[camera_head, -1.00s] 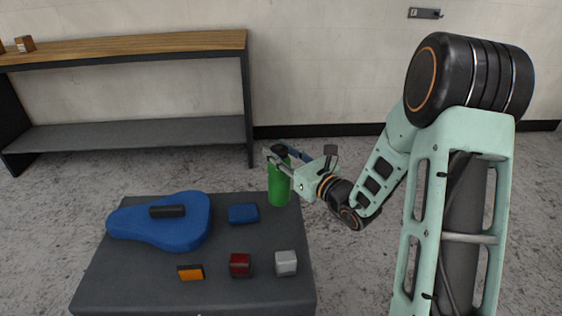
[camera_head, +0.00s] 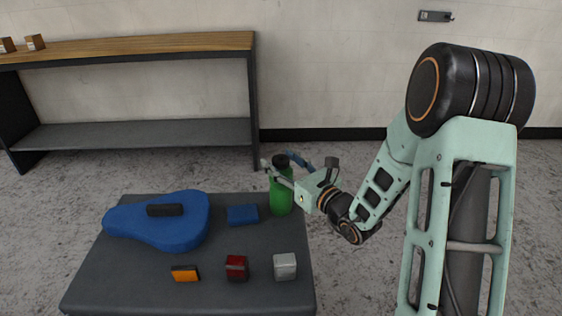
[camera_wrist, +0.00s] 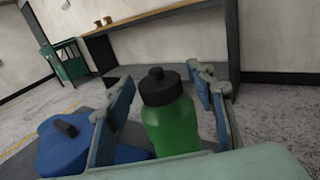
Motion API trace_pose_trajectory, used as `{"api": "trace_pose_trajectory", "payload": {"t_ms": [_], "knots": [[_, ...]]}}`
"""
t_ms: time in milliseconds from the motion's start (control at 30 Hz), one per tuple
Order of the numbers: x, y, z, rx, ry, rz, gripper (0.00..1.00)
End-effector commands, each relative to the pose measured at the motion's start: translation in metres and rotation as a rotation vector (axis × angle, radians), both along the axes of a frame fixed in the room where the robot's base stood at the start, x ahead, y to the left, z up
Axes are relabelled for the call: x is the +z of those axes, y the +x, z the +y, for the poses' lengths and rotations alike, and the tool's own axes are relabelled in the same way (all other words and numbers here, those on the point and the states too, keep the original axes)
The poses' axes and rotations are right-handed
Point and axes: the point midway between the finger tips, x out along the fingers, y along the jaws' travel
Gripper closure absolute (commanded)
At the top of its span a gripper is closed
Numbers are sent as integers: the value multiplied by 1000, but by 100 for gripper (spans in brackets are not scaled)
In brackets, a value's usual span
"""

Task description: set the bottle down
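The green bottle (camera_head: 281,195) with a black cap stands upright at the back right corner of the dark table (camera_head: 135,285). Its base appears to rest on the tabletop. My gripper (camera_head: 278,164) is at the bottle's upper part, reaching in from the right. In the wrist view the bottle (camera_wrist: 172,125) is between the two blue-grey fingers (camera_wrist: 165,105). They are spread, with gaps showing beside the bottle, so the gripper looks open around it. The bottle's lower part is hidden in the wrist view.
A blue case (camera_head: 170,230) with a black handle lies on the table's left. A blue box (camera_head: 242,214) is just left of the bottle. Orange (camera_head: 185,273), red (camera_head: 237,267) and grey (camera_head: 285,266) blocks sit near the front. A wooden-topped shelf (camera_head: 130,48) stands behind.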

Motion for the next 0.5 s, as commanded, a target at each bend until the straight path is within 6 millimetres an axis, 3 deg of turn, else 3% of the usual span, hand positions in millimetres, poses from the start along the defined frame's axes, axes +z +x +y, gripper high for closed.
{"api": "trace_pose_trajectory", "payload": {"t_ms": [300, 500], "knots": [[6, 0, 0, 0, 0, 0, 50], [5, -30, -22, -5, 1, 4, 50]]}}
